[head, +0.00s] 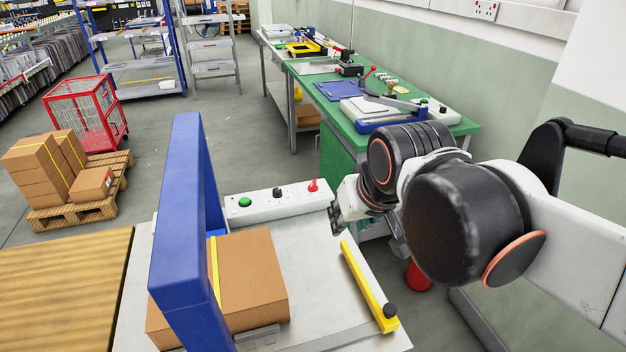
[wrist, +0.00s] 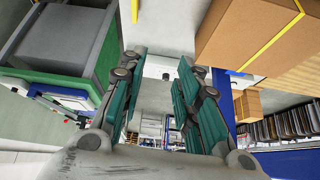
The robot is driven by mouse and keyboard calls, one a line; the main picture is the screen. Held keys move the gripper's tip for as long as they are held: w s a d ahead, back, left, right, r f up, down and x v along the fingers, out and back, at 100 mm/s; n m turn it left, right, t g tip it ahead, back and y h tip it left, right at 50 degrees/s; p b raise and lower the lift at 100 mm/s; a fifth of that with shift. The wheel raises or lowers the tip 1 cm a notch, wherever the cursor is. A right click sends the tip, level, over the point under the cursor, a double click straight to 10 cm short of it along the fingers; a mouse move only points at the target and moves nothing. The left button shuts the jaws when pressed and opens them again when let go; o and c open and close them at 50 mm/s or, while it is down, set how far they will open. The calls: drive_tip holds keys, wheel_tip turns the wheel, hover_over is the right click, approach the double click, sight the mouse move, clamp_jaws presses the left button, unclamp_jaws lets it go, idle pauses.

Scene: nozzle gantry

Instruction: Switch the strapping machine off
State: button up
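The strapping machine has a blue arch (head: 180,230) standing over a pale metal table (head: 325,285). A white control box (head: 265,205) lies along the table's far edge. On it are a green button (head: 245,202), a black knob (head: 278,193) and a red switch (head: 314,186) at the right end. My gripper (head: 337,220) is just right of the control box's right end, apart from the red switch in the picture. In the wrist view my gripper (wrist: 162,80) has its teal fingers apart with nothing between them. I cannot make out the red switch there.
A strapped cardboard box (head: 250,275) sits under the arch, also in the wrist view (wrist: 245,35). A yellow bar (head: 368,287) with a black knob lies on the table's right. A green workbench (head: 440,122) stands behind my arm. Boxes on a pallet (head: 118,160) stand left.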

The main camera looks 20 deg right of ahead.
drive_tip(key=w+d+r+m+g+p, duration=0.1)
drive_tip(key=w+r, duration=0.2)
drive_tip(key=w, duration=0.4)
drive_tip(key=w+r+m+g+p, duration=0.1)
drive_tip(key=w+r, duration=0.2)
drive_tip(key=w, duration=0.3)
drive_tip(key=m+g+p, duration=0.4)
hover_over(313, 182)
wheel_tip(313, 182, down, 15)
wheel_tip(313, 182, down, 14)
drive_tip(key=b, duration=0.3)
drive_tip(key=shift+s, duration=0.1)
clamp_jaws()
